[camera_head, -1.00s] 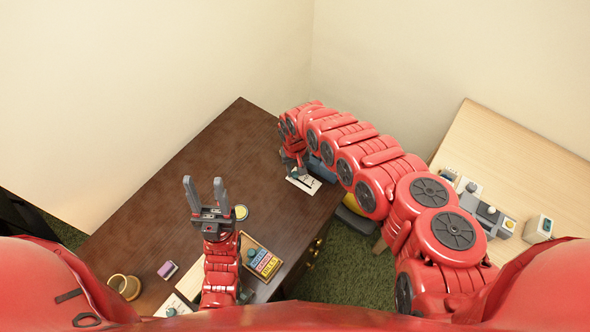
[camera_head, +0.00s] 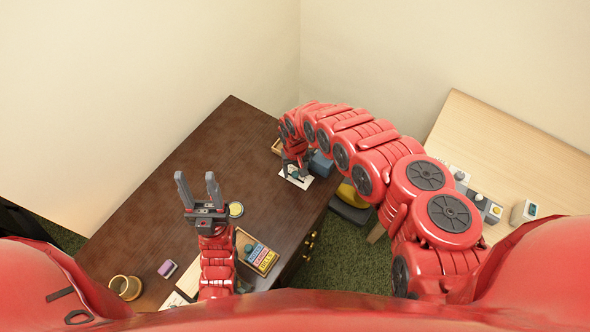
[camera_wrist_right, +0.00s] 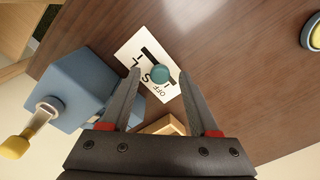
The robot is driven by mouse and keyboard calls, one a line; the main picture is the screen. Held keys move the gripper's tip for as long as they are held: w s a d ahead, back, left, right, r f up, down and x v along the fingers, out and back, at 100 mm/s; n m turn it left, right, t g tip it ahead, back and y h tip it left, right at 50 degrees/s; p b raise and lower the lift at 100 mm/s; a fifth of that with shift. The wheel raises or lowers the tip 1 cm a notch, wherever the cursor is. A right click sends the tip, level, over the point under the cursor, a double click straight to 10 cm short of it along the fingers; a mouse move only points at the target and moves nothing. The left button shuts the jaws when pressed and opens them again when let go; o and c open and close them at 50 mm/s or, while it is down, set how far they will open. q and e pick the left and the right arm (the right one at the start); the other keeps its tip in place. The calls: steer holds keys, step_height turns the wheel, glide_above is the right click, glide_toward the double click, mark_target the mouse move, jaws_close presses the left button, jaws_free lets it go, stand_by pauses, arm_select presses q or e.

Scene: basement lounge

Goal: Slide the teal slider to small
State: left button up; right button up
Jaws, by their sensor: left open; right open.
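A teal round slider knob (camera_wrist_right: 160,74) sits on a white card (camera_wrist_right: 133,58) in the right wrist view. The card has a black slot line and printed letters, with "OFF" and an "S" readable. The card (camera_head: 303,184) also shows in the head view, partly under my right gripper (camera_head: 293,174). In the wrist view my right gripper (camera_wrist_right: 160,76) is open, its fingertips either side of the knob; whether they touch it I cannot tell. My left gripper (camera_head: 198,186) is open and empty above the dark table, fingers pointing toward the back.
The dark wooden table (camera_head: 215,135) carries a blue device (camera_wrist_right: 82,88) with a yellow-tipped lever close beside the card. A tray of colored blocks (camera_head: 260,258), a yellow disc (camera_head: 236,209), a purple block (camera_head: 167,268) and a tan cup (camera_head: 124,287) stand near my left arm. A light table (camera_head: 510,150) is at right.

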steer(key=shift+r, duration=0.1)
steer(key=shift+w+a+r, duration=0.1)
steer(key=shift+r, duration=0.55)
step_height(320, 180, up, 10)
step_height(320, 180, up, 6)
steer(key=p, duration=0.3)
glide_above(296, 173)
steer(key=shift+a, duration=0.15)
steer(key=shift+f, duration=0.1)
